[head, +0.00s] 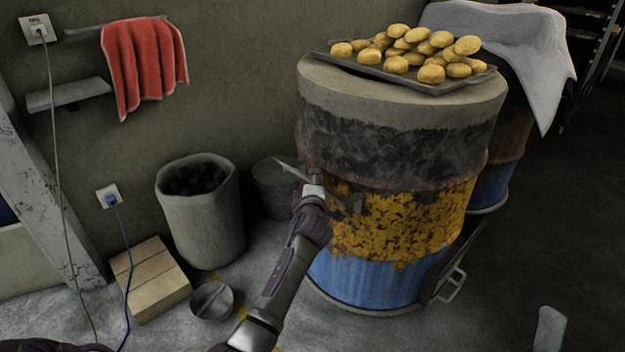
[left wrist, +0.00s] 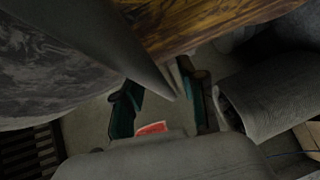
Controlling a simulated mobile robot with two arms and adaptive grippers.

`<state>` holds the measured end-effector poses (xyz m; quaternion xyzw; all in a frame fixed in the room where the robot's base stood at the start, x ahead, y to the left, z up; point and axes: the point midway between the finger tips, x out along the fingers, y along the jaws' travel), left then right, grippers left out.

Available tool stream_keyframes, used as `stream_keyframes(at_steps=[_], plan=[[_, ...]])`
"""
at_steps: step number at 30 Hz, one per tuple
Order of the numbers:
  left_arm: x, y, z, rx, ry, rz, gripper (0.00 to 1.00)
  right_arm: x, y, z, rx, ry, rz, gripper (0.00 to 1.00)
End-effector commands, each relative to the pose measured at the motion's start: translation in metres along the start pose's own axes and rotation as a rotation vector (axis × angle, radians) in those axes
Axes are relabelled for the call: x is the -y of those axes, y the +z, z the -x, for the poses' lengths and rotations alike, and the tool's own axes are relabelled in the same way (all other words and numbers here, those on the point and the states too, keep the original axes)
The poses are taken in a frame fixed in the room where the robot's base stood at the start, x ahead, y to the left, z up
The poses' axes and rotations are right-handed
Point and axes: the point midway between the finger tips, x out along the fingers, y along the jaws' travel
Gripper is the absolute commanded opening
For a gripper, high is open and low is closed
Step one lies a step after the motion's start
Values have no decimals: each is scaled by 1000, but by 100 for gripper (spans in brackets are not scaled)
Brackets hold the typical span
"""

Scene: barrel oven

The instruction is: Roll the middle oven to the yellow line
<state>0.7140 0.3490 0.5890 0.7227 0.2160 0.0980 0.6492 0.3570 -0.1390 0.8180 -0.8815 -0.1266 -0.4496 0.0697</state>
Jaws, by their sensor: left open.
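A barrel oven (head: 388,225) stands upright in front of me in the head view. It is grey on top, scorched dark below that, then flaking yellow, with a blue base. A second barrel oven (head: 512,143) stands behind it on the right. I cannot tell which is the middle one. My left gripper (head: 322,187) is open at the near oven's left side, around mid-height. Its open fingers (left wrist: 163,102) also show in the left wrist view, close to the barrel wall; contact is unclear. Small yellow floor marks (head: 241,313) show beside my left arm.
A tray (head: 369,77) of several buns sits on the near oven. A handle (head: 452,284) sticks out low on its right. A coal bin (head: 203,228), a bucket (head: 273,187), a bowl (head: 211,300) and a wooden box (head: 150,280) stand left.

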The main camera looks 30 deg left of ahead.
Motion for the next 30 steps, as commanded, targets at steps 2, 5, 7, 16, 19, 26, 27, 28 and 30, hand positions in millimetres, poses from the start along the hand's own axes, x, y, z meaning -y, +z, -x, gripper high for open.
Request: stream_keyframes(at_steps=[2,5,7,16,19,26,27,28,30], plan=[[0,0,0,0,0,0,41,0,0,0,0,0,0,90],[0,0,0,0,0,0,35,0,0,0,0,0,0,90],[0,0,0,0,0,0,23,0,0,0,0,0,0,90],[0,0,0,0,0,0,0,0,0,0,1,0,-1,90],[0,0,0,0,-1,0,0,0,0,0,1,0,-1,90],[1,-4,0,-1,-1,0,0,0,2,-1,11,0,0,90],[1,-6,0,-1,-2,0,0,0,3,-1,18,0,0,90],[1,-8,-1,-2,-2,0,0,0,4,-2,29,1,1,90],[3,-14,-1,-3,-5,0,0,-2,13,-2,78,3,7,90]])
